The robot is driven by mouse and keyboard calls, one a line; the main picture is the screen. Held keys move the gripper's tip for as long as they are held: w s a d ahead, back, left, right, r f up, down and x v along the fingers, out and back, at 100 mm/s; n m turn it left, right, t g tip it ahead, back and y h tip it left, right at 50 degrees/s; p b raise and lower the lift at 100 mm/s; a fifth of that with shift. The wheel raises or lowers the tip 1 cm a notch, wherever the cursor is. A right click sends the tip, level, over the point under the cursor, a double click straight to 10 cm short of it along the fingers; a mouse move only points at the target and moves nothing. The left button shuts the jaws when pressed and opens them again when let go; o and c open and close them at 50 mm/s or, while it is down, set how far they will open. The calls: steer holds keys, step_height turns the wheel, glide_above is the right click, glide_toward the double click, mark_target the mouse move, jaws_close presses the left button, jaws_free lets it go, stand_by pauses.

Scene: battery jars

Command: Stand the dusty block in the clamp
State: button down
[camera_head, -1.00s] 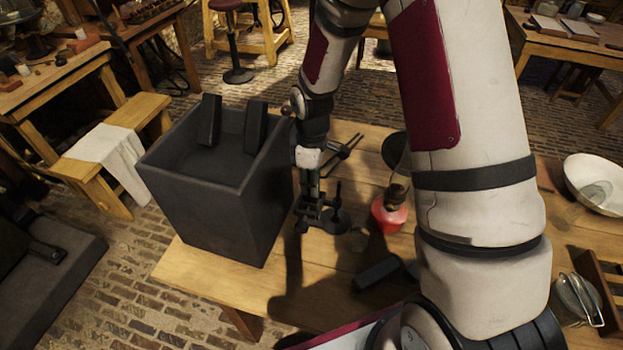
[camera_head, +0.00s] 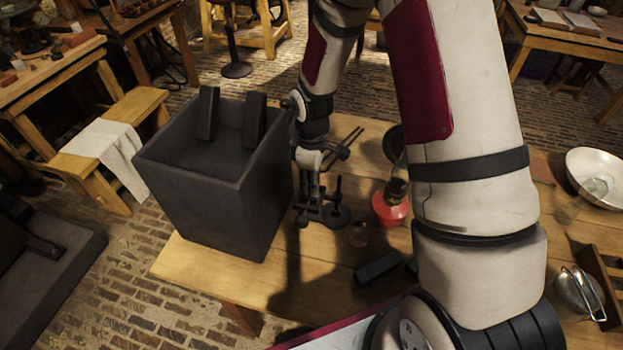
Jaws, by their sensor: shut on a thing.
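My gripper (camera_head: 310,205) points down beside the right wall of a big dark open box (camera_head: 212,205), just above the table. It is shut on a small dark thing, too small and shadowed to name. A black stand with an upright rod and round base (camera_head: 338,217) is right beside my gripper; it may be the clamp, and I cannot tell whether they touch. A dark block (camera_head: 377,268) lies flat on the table, nearer the front. Two more dark blocks (camera_head: 207,113) (camera_head: 254,120) stand tilted in the box. I cannot tell which block is dusty.
A red lamp-like vessel (camera_head: 390,207) and a small amber glass piece (camera_head: 358,234) are right of the stand. My arm hides part of the wooden table (camera_head: 210,268).

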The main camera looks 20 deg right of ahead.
steer(key=shift+f, duration=0.45)
steer(key=c, duration=1.2)
jaws_free()
step_height(320, 180, up, 12)
steer(key=shift+f, duration=0.1)
steer(key=s+r+m+t, duration=0.5)
steer(key=s+r+m, duration=0.5)
steer(key=s+r, duration=1.1)
steer(key=shift+s+r+m, duration=0.25)
steer(key=shift+r+m, duration=0.15)
steer(key=shift+r, duration=0.3)
